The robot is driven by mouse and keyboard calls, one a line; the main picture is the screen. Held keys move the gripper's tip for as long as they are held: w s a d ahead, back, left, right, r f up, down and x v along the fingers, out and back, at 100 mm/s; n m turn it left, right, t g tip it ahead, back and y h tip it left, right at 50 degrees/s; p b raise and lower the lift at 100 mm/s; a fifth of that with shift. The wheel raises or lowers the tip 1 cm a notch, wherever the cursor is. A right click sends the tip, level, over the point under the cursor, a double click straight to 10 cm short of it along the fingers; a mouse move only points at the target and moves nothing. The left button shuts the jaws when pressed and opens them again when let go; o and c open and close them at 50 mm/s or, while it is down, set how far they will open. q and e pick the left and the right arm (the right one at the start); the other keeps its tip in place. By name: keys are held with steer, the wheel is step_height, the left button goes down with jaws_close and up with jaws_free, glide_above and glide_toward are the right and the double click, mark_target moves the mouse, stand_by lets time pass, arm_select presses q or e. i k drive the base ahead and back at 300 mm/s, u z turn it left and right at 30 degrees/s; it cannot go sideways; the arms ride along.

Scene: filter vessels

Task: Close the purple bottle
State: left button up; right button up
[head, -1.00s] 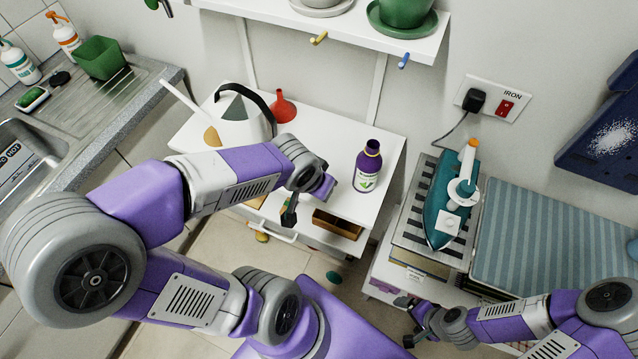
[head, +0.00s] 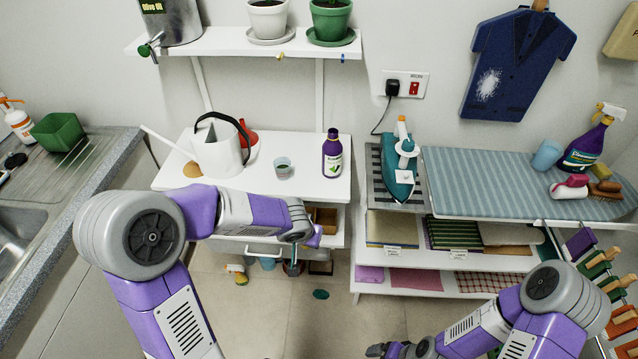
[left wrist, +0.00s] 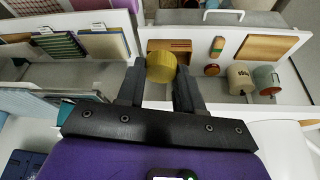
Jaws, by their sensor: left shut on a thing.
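The purple bottle (head: 332,158) stands upright on the white table (head: 308,187), near its right end. It has a white label, and its neck top looks dark. My left gripper (head: 293,268) is in front of the table at open-drawer height, below the bottle and apart from it. In the left wrist view my left gripper (left wrist: 160,90) is shut on a round yellow cap-like piece (left wrist: 161,67) between its fingertips. My right gripper (head: 377,350) is at the bottom edge of the head view, partly cut off, and its jaws are unclear.
A small cup (head: 283,170), a white watering can (head: 217,150) and a red funnel (head: 249,138) stand left of the bottle. An open drawer with a wooden box (head: 323,217) is under the tabletop. A teal iron (head: 399,170) stands to the right.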

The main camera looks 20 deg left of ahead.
mark_target(332, 149)
steer(key=u, duration=0.55)
steer(key=k, duration=1.4)
steer(key=u, duration=0.35)
steer(key=i, duration=0.3)
steer(key=z, duration=0.9)
steer(key=i, duration=1.5)
steer(key=u, duration=0.5)
